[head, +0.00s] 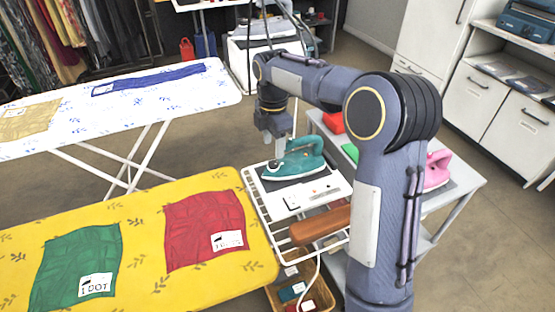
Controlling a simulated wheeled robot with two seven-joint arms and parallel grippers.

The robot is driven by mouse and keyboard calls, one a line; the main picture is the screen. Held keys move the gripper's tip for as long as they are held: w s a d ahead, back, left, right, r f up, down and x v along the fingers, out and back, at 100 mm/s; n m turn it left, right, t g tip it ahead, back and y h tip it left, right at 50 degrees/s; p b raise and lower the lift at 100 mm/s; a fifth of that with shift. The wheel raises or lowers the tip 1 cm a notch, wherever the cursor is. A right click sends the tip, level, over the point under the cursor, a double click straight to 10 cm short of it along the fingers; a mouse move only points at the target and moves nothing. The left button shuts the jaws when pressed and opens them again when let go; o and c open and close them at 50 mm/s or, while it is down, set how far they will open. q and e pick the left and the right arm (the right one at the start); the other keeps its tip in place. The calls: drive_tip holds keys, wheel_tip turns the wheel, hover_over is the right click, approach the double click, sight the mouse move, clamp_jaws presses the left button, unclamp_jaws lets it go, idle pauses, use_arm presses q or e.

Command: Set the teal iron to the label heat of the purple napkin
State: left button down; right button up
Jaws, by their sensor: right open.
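The teal iron (293,160) sits on a dark plate on a white stand (318,192) at the end of the yellow board. Small dark marks and a red spot show on the front of the stand, too small to read. My right gripper (274,137) is open and empty, pointing down just left of and behind the iron. I see no clearly purple napkin. A blue-violet cloth (150,79) with a white label lies on the white board; the label is unreadable. My left gripper is not in view.
The yellow board (145,206) holds a green napkin (80,256) labelled "1 DOT" and a red napkin (204,226) with a label. A tan cloth (30,120) lies on the white board (190,98). A pink iron (437,172) stands right, partly behind my arm. A basket (322,292) sits below.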

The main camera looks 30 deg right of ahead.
sight(274, 162)
wheel_tip(274, 162, down, 6)
drive_tip(key=shift+r, duration=0.25)
drive_tip(key=c, duration=1)
drive_tip(key=shift+r+m, duration=0.1)
drive_tip(key=shift+m, duration=0.2)
drive_tip(key=m+p, duration=0.1)
drive_tip(key=m, duration=0.2)
drive_tip(key=shift+p, duration=0.35)
drive_tip(key=m+p, duration=0.1)
drive_tip(key=m, duration=0.4)
drive_tip(key=shift+m+p, duration=0.3)
drive_tip(key=shift+m, duration=0.1)
